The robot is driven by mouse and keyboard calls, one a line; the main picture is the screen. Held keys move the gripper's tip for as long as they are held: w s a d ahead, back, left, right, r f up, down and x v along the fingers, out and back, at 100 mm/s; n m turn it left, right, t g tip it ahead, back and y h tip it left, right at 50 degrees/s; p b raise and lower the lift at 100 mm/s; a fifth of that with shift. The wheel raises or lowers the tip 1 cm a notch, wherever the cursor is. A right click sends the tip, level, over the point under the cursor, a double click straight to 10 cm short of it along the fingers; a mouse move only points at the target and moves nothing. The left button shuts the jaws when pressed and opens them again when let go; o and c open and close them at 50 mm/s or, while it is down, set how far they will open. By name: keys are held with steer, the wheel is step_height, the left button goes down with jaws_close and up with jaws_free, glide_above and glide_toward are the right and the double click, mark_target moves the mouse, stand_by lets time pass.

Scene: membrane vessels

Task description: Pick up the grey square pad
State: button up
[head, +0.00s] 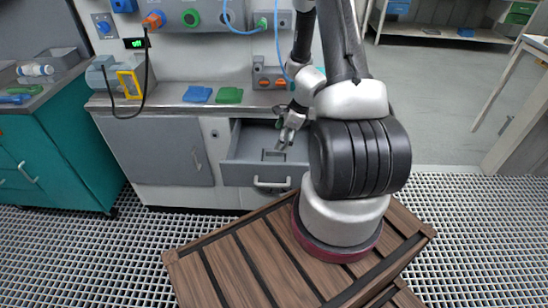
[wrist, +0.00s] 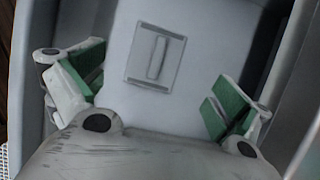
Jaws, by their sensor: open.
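The grey square pad (wrist: 137,60) lies flat on the pale floor of the open drawer, with a narrow raised bar or slot along its middle. It also shows small in the head view (head: 272,156). My gripper (wrist: 152,88) is open and empty, its green-lined fingers spread to both sides and the pad between and beyond them in the wrist view. In the head view my gripper (head: 284,141) hangs over the drawer, just right of and above the pad. I see no contact with the pad.
The grey drawer (head: 240,174) is pulled out under the counter, its walls close around my gripper. Blue (head: 197,94) and green (head: 229,95) pieces lie on the counter above. A closed grey cabinet door (head: 160,150) is left of the drawer.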

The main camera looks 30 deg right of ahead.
mark_target(274, 155)
steer(key=x, duration=0.7)
steer(key=shift+s+a+f, duration=0.1)
steer(key=shift+s+f, duration=0.1)
steer(key=shift+f, duration=0.25)
steer(key=c, duration=1.1)
